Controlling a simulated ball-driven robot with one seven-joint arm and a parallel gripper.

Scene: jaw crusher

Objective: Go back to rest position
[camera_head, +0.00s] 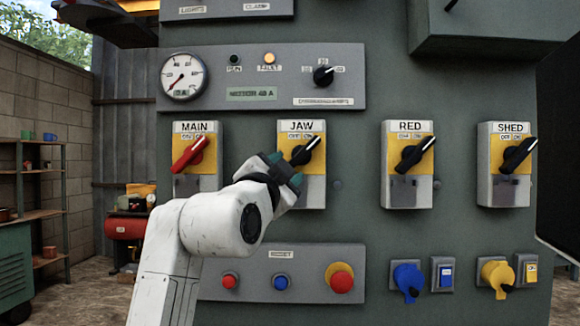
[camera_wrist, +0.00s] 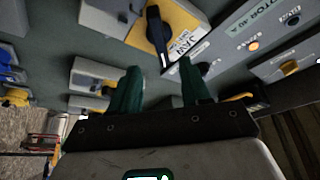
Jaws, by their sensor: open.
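My gripper (camera_head: 286,170) is just in front of the JAW switch, at its lower left in the head view. Its two dark green fingers (camera_wrist: 160,88) are apart with nothing between them. The JAW switch (camera_head: 305,150) has a black handle tilted to the upper right, on a yellow plate; it also shows beyond the fingertips in the wrist view (camera_wrist: 156,30). My fingers appear apart from the handle, though the exact gap is unclear. The MAIN switch (camera_head: 190,154) has a red handle tilted to the upper right.
The RED switch (camera_head: 411,157) and SHED switch (camera_head: 516,156) have black handles, also tilted to the upper right. Above, a gauge (camera_head: 183,76) and a lit orange lamp (camera_head: 269,58) sit on a grey panel. Below is the RESET panel (camera_head: 310,255). Shelves (camera_head: 40,195) stand at far left.

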